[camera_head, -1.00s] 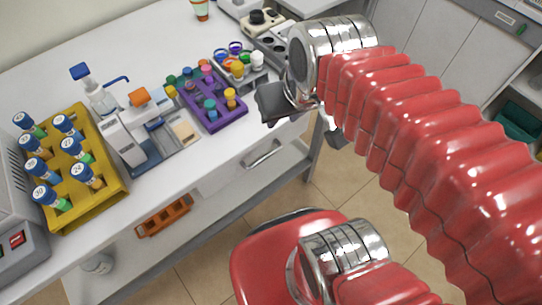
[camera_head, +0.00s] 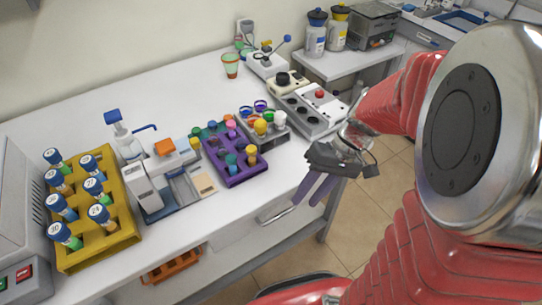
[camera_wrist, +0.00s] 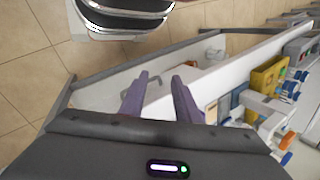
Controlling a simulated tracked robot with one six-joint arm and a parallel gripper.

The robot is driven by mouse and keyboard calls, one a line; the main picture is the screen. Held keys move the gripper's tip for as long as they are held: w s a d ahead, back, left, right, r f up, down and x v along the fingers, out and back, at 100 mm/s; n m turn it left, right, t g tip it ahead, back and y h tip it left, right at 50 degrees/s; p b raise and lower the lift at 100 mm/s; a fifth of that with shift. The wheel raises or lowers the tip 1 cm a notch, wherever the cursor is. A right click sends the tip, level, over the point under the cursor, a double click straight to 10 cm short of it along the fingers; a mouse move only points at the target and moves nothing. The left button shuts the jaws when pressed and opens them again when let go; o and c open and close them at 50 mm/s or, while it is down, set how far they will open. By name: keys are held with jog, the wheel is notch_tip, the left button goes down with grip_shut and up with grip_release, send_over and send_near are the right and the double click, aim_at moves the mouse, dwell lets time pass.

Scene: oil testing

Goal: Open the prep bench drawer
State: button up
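The prep bench (camera_head: 275,168) is a white table with a white drawer (camera_head: 238,236) under its right part. The drawer front looks flush with the bench, so it appears shut. Its metal bar handle (camera_head: 275,214) is on the front. My gripper (camera_head: 308,202) is just right of the handle, below the bench top edge, with its two purple fingers apart and nothing between them in the head view. In the wrist view the open fingers of my gripper (camera_wrist: 160,77) point toward the drawer, and the handle (camera_wrist: 155,88) shows between them. Contact cannot be told.
On the bench top stand a yellow tube rack (camera_head: 112,240), a purple rack (camera_head: 238,176), a spray bottle (camera_head: 125,138) and a grey control box (camera_head: 312,108). An orange rack (camera_head: 172,267) sits on the lower shelf. Open tiled floor lies right of the bench.

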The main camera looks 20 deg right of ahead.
jog(key=d+f+m+t+y, duration=0.3)
jog(key=d+f+t+y, duration=0.1)
jog(key=f, duration=0.6)
jog(key=w+d+f+m+t+y, duration=0.1)
jog(key=d+f+m+t+y, duration=0.2)
jog(key=f, duration=0.7)
jog(key=d+t+y, duration=0.1)
jog(key=d+y, duration=0.1)
jog(key=shift+w+d+f, duration=0.25)
jog(key=shift+d+f, duration=0.05)
jog(key=shift+f, duration=0.05)
jog(key=x, duration=1.4)
jog(key=shift+r, duration=0.2)
jog(key=shift+d, duration=0.1)
grip_shut()
jog(key=shift+s+f, duration=0.1)
